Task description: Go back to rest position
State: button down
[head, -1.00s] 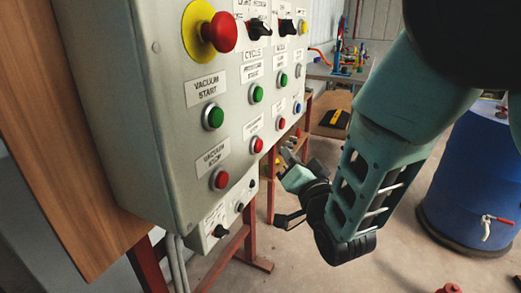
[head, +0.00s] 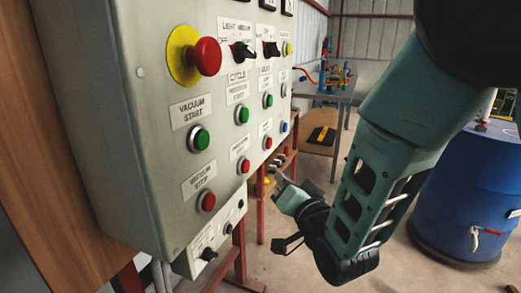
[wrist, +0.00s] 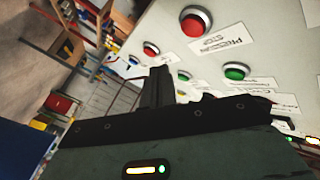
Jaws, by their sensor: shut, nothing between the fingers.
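My gripper (head: 280,182) is at the end of my bent arm, low and to the right of the grey control panel (head: 130,140). It is shut and empty, and looks apart from the panel, though the gap is hard to judge. In the wrist view its closed dark fingers (wrist: 158,85) stand up in front of the panel face, near the red and green buttons. The panel carries a red emergency stop (head: 205,57) on a yellow base, a green vacuum start button (head: 198,139) and a red vacuum stop button (head: 206,202).
A blue drum (head: 465,195) with a red-handled tap stands at the right. A workbench (head: 325,95) with coloured fittings is at the back. Red frame legs (head: 240,255) stand below the panel. Bare floor (head: 400,270) lies between panel and drum.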

jog(key=s+d+n+g+h+p, duration=0.1)
jog(key=s+d+n+g+h, duration=0.1)
jog(key=s, duration=0.7)
jog(key=s+d+r+n+g+h+p, duration=0.1)
jog(key=s+d+n+g, duration=0.3)
jog(key=s+g, duration=0.5)
jog(key=s+d+r+n+g+h+p, duration=0.1)
jog(key=s+d+n+g+h+p, duration=0.2)
jog(key=s, duration=0.8)
jog(key=d+n+g+h, duration=0.1)
jog(key=d+g, duration=0.1)
jog(key=d, duration=0.1)
jog(key=shift+g, duration=0.3)
jog(key=shift+w+d, duration=0.15)
jog(key=shift+d, duration=0.05)
